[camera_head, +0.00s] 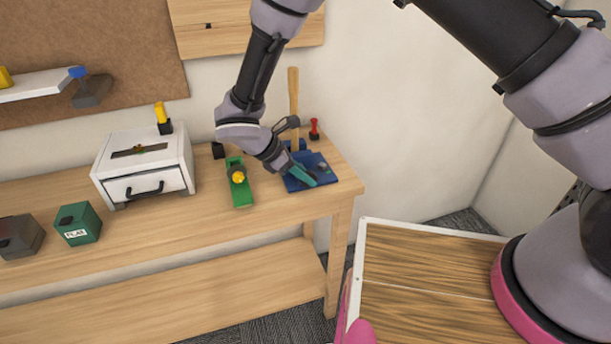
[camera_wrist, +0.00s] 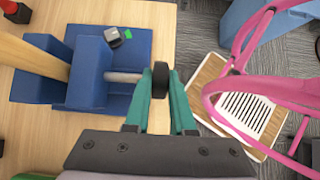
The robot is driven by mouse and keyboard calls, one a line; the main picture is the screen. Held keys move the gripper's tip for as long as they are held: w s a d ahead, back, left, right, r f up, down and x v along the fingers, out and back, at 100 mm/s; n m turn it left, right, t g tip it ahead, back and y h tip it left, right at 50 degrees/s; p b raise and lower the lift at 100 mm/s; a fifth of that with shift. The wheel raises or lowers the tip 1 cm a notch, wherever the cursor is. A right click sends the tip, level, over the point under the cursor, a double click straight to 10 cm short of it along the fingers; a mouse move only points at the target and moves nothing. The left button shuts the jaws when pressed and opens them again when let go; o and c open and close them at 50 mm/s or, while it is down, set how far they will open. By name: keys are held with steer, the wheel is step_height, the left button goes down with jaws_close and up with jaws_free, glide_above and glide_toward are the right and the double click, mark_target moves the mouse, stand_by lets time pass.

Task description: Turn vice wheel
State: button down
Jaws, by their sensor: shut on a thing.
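The blue vice (camera_head: 322,163) sits at the right end of the workbench. In the wrist view, its jaw block (camera_wrist: 89,75) and base show at the left. A light wooden bar (camera_head: 293,95) stands at the vice's jaws, and it also shows in the wrist view (camera_wrist: 30,55). A short grey screw (camera_wrist: 122,77) runs from the jaw to a black wheel (camera_wrist: 160,88). My gripper (camera_head: 306,179) has teal fingers, which show on both sides of the wheel in the wrist view. It is shut on the wheel. The head view hides the wheel behind the fingers.
A green block with a yellow knob (camera_head: 239,183) stands left of the vice on the bench (camera_head: 150,232). A white drawer box (camera_head: 146,160) is further left. A red-handled tool (camera_head: 314,130) stands behind the vice. Pink tubing (camera_wrist: 240,85) shows right of the wheel in the wrist view.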

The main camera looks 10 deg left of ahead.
steer(key=c, duration=0.8)
jaws_free()
steer(key=shift+o, duration=0.2)
steer(key=shift+a+r, duration=0.1)
steer(key=v, duration=1)
steer(key=shift+a+r, duration=0.15)
steer(key=shift+r, duration=0.05)
steer(key=shift+s, duration=0.1)
